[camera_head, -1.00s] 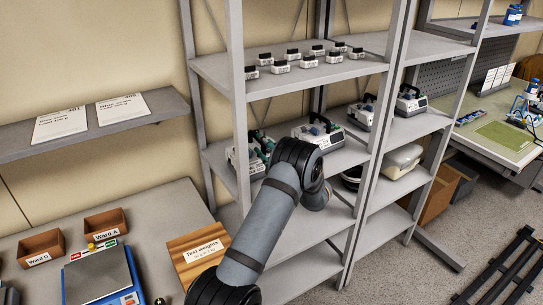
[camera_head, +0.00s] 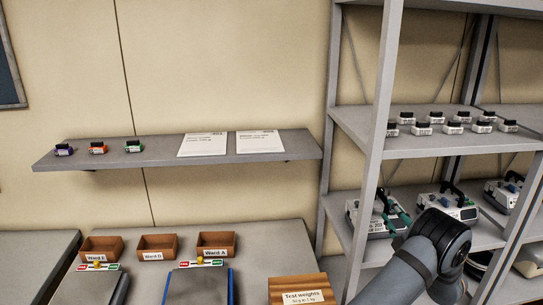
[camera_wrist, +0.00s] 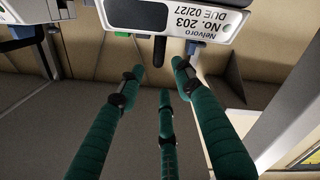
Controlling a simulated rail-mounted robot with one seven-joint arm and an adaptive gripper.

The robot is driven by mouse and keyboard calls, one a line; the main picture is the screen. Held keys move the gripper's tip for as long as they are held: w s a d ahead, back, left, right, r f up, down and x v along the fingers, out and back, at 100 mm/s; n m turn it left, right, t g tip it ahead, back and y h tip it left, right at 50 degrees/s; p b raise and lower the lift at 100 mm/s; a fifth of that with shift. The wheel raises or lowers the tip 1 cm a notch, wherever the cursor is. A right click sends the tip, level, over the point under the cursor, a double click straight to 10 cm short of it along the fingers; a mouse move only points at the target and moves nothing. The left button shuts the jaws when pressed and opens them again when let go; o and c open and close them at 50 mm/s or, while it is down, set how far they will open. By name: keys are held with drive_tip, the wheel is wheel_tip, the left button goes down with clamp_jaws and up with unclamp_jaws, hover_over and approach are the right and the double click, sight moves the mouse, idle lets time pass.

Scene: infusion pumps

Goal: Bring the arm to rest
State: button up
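My gripper (camera_wrist: 157,82) shows its green fingers spread apart in the wrist view, with nothing between them. Just beyond the fingertips, a white pump labelled No. 203 (camera_wrist: 178,16) appears upside down at the top of that view. I cannot tell whether a fingertip touches it. In the head view, my gripper's green fingers (camera_head: 394,208) show beside a white pump (camera_head: 366,220) on the middle shelf of the rack. My dark wrist joint and grey arm cover part of the shelf there and hide the rest of the gripper.
A second pump (camera_head: 455,207) stands close to the right. The rack's upright (camera_head: 374,150) stands near the arm. Small labelled devices (camera_head: 452,127) line the shelf above. At left are ward bins (camera_head: 157,246), a wooden test-weights block (camera_head: 297,290) and a wall shelf (camera_head: 180,160).

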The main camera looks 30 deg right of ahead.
sight(381, 194)
drive_tip(key=p+x, duration=0.1)
drive_tip(key=x, duration=0.4)
drive_tip(key=p+x, duration=0.1)
drive_tip(key=x, duration=0.4)
drive_tip(key=shift+w+d+r+p, duration=0.15)
drive_tip(key=shift+w+r+p, duration=0.05)
drive_tip(key=shift+w+p, duration=0.1)
drive_tip(key=r, duration=0.1)
drive_tip(key=r+b, duration=0.1)
drive_tip(key=r, duration=0.1)
drive_tip(key=shift+s+r, duration=0.3)
drive_tip(key=shift+r, duration=0.1)
drive_tip(key=shift+s+d+r, duration=0.1)
drive_tip(key=shift+s+r, duration=0.2)
drive_tip(key=shift+s, duration=0.25)
